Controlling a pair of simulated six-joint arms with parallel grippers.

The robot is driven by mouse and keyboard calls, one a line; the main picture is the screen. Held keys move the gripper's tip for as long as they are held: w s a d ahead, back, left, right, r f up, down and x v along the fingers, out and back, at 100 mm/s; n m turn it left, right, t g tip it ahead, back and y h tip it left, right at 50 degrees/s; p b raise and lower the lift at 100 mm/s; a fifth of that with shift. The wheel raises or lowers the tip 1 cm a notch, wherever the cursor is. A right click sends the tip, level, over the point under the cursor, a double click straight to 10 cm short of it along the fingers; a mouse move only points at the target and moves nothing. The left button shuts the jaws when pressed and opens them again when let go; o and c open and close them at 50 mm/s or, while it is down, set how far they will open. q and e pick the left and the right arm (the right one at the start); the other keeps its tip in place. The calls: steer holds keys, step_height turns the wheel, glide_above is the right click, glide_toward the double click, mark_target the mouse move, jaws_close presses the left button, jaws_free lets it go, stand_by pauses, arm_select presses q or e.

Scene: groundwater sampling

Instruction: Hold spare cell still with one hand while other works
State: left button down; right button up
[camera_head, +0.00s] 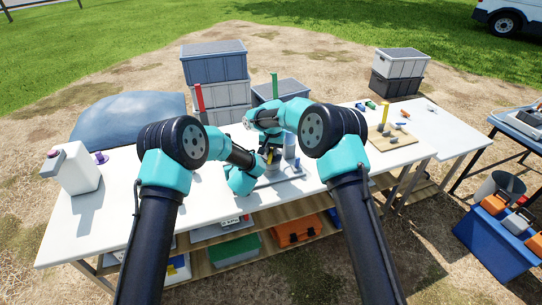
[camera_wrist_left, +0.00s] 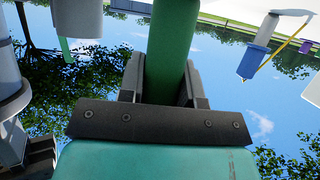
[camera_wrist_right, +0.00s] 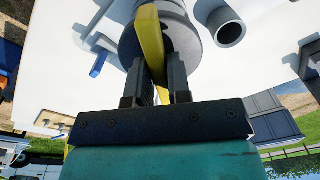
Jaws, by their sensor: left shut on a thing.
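My left gripper (camera_wrist_left: 163,80) is shut on a green round bar (camera_wrist_left: 173,35), with a dark finger on each side in the left wrist view. In the head view its fingers are hidden near the middle of the table. My right gripper (camera_head: 271,147) points down close to it. I cannot tell whether the fingers press on the strip. Which of these is the spare cell is not clear.
A grey cylinder (camera_head: 289,146) stands close by my right gripper. A white jug (camera_head: 75,170) stands at the table's left end. A wooden board (camera_head: 390,138) with a yellow post lies at the right. The table's front left (camera_head: 110,225) is clear.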

steer(key=o, duration=0.5)
steer(key=shift+c, duration=0.2)
steer(key=shift+r, duration=0.15)
step_height(320, 180, up, 12)
steer(key=shift+s, duration=0.4)
steer(key=shift+d, duration=0.1)
arm_select(q)
steer(key=c, duration=0.7)
jaws_free()
steer(key=v, duration=1.2)
